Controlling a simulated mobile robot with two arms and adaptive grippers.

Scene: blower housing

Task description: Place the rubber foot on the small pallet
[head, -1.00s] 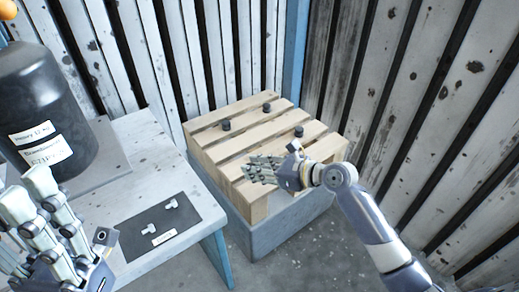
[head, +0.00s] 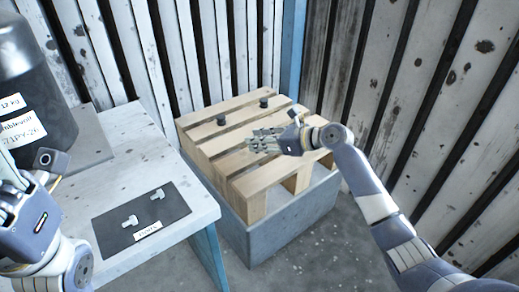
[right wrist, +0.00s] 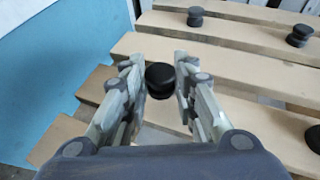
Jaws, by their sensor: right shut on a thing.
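The small pallet (head: 240,160) is pale slatted wood on a grey block. My right gripper (head: 262,141) is over its slats in the head view. In the right wrist view my right gripper (right wrist: 160,85) is shut on a black, round rubber foot (right wrist: 159,80), above the slats; I cannot tell whether the foot touches them. In the head view the fingers hide this foot. Other black feet stand on the pallet, at the back left (head: 221,119) and the back (head: 264,102); a further one (right wrist: 313,138) shows in the right wrist view. My left gripper (head: 14,185) is at the left edge, partly cut off.
A white table (head: 150,150) on the left bears a dark mat (head: 115,228) with two pale bolts and a label. Slatted walls close in the back and right. The pallet's front slats are bare.

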